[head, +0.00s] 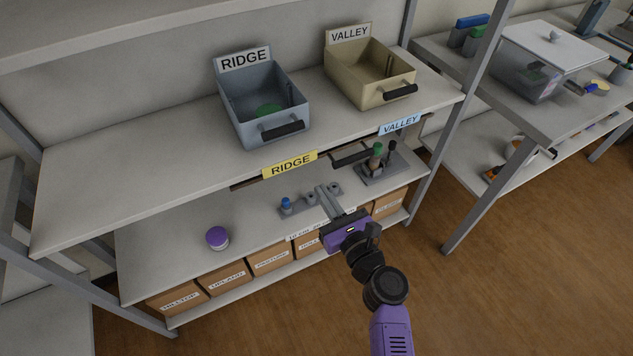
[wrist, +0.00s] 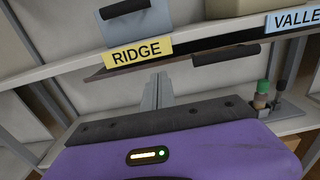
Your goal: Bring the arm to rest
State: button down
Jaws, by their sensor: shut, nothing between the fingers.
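My gripper (head: 328,194) is shut and empty. In the head view its fingers reach over the lower shelf of the rack, below the yellow RIDGE label (head: 290,164). In the wrist view my gripper (wrist: 157,85) points toward the rack below the same RIDGE label (wrist: 142,51). My purple arm comes in from the lower right of the head view.
A grey RIDGE bin (head: 236,118) and a tan VALLEY bin (head: 345,88) stand on the upper shelf. Below are a purple-lidded jar (head: 217,238), a holder with a blue-capped vial (head: 286,203), and a device with a green-capped vial (head: 377,150). The floor (head: 490,290) at right is clear.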

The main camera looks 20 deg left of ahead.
jog(key=v, duration=0.5)
jog(key=shift+s+d, duration=0.25)
jog(key=shift+d, duration=0.05)
